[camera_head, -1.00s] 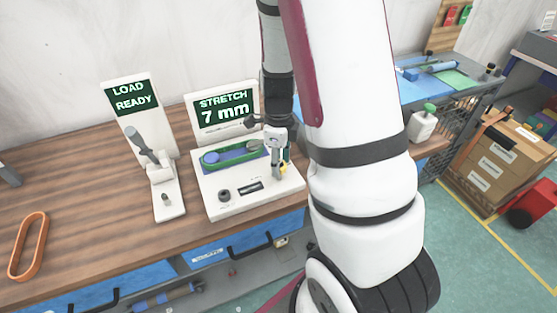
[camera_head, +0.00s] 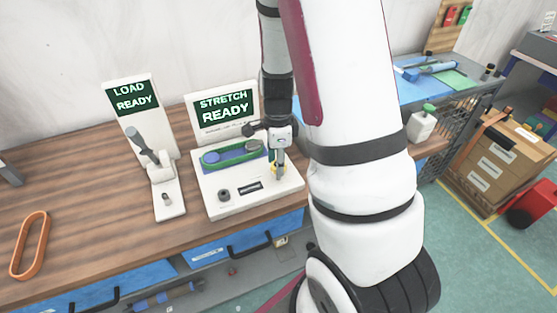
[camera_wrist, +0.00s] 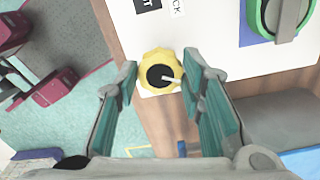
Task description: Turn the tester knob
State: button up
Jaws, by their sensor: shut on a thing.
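The stretch tester (camera_head: 226,201) is a white unit on the bench, and its screen (camera_head: 224,108) reads "STRETCH READY". Its yellow knob (camera_wrist: 150,84) has a black centre with a white pointer. The knob sits at the tester's edge, between my fingertips in the wrist view. In the head view my gripper (camera_head: 279,172) points down at the tester's right side and mostly hides the knob. My gripper (camera_wrist: 158,76) is shut on the knob, with its green-lined fingers on either side.
A green loop (camera_head: 232,155) lies on the tester's top. The load tester (camera_head: 168,203), with a lever and a "LOAD READY" screen, stands left of it. An orange loop (camera_head: 28,245) lies on the bench at left. Bare wood (camera_head: 95,190) lies between.

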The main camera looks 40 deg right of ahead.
jog(key=n, duration=0.4)
jog(key=shift+n, duration=0.4)
jog(key=n, duration=0.3)
jog(key=shift+n+p, duration=0.3)
jog(key=shift+p, duration=0.1)
jog(key=n, duration=0.4)
jog(key=shift+s+p, duration=0.1)
jog(key=shift+p, duration=0.3)
jog(key=shift+n+p, duration=0.4)
jog(key=shift+n, duration=1.7)
jog(key=o, duration=1.1)
jog(key=shift+o, duration=0.2)
